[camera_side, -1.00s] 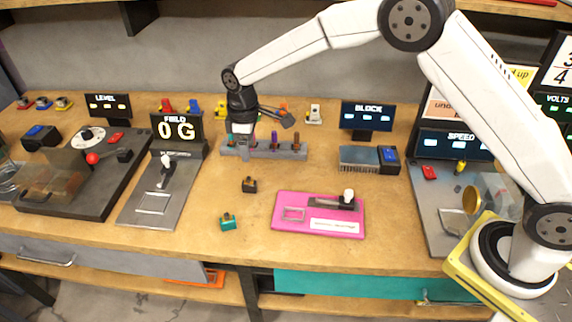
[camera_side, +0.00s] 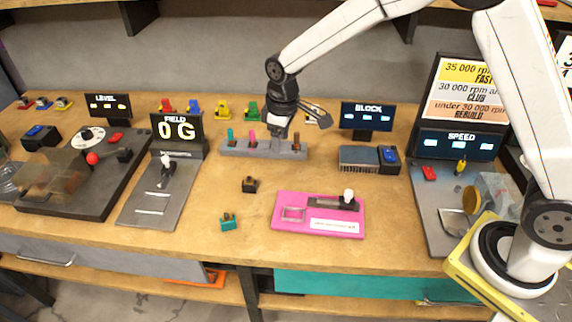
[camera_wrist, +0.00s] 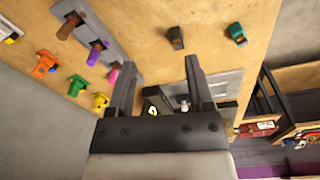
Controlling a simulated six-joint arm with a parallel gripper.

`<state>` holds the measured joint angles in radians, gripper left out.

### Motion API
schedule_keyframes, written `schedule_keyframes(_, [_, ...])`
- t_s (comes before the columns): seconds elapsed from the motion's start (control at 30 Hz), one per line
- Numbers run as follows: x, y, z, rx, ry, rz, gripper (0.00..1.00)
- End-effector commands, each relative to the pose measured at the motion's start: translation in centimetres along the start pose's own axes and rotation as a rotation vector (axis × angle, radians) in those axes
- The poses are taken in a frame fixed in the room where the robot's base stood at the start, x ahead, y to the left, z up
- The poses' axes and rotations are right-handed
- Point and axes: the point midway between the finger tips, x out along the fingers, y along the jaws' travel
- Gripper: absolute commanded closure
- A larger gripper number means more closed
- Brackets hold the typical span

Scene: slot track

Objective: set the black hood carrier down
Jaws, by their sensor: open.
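A small black block-like carrier (camera_side: 249,184) stands on the open wooden bench, left of the pink plate. It also shows in the wrist view (camera_wrist: 176,38), beyond my fingertips and apart from them. I cannot make out a hood on it. My gripper (camera_side: 277,146) is over the grey peg rack (camera_side: 235,150), behind and to the right of the black carrier. In the wrist view my gripper (camera_wrist: 160,64) has its two fingers spread, with nothing held between them. A purple peg seen in the wrist view (camera_wrist: 96,52) is hidden by my gripper in the side view.
A teal carrier (camera_side: 228,222) stands near the front edge. The pink plate (camera_side: 285,223) has a lever and a rectangular outline. The FIELD station (camera_side: 150,215) is left, the SPEED station (camera_side: 440,235) right. Bare bench lies around the black carrier.

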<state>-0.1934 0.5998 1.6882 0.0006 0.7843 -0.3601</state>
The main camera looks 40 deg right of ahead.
Motion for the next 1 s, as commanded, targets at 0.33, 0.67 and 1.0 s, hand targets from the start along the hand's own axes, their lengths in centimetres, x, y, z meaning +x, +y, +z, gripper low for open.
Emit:
schedule_keyframes(0.33, [-2.1, 0.3, 9.2, 0.24, 0.066, 0.029, 0.34])
schedule_keyframes(0.67, [-2.6, -1.2, 18.0, 0.453, 0.129, 0.051, 0.34])
schedule_keyframes(1.0, [-2.4, -2.5, 22.0, 0.551, 0.156, 0.059, 0.34])
